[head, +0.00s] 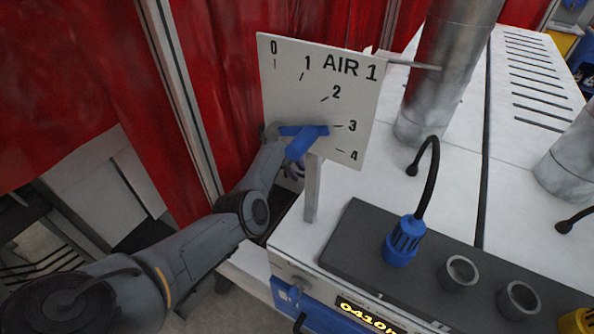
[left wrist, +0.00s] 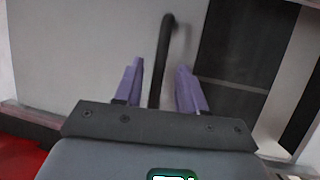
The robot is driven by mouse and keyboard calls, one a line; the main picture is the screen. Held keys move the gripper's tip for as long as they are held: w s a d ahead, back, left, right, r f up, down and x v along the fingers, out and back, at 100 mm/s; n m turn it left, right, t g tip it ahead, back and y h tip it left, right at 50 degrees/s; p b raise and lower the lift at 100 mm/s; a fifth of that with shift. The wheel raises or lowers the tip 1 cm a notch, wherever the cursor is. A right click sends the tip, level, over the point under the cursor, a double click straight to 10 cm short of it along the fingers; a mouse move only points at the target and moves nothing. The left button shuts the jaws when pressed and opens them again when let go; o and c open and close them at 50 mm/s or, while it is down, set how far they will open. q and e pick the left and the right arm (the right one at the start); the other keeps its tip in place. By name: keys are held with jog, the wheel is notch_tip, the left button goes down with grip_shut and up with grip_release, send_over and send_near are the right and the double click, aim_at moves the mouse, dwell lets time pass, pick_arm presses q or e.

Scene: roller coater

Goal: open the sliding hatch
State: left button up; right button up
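The hatch appears in the left wrist view as a flat grey panel (left wrist: 85,50) with a dark bar handle (left wrist: 164,55) that is bent at its top. My left gripper (left wrist: 160,75) has two purple fingers spread apart, one on each side of the handle, with a visible gap on both sides. In the head view my left arm reaches in from the left, and a bit of the purple left gripper (head: 293,170) shows behind the AIR 1 plate. The hatch and its handle are hidden in the head view. My right gripper is not in view.
A white AIR 1 dial plate (head: 290,95) with a blue lever (head: 304,139) stands on a post close to my left arm. A dark panel (left wrist: 240,45) lies right of the handle. Red curtains (head: 235,80) hang behind. A metal duct (head: 440,70) rises from the machine top.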

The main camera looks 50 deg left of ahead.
pick_arm(q)
jog(key=shift+r, duration=0.1)
jog(key=v, duration=1)
jog(key=shift+r, duration=0.3)
jog(key=shift+s+a, duration=0.15)
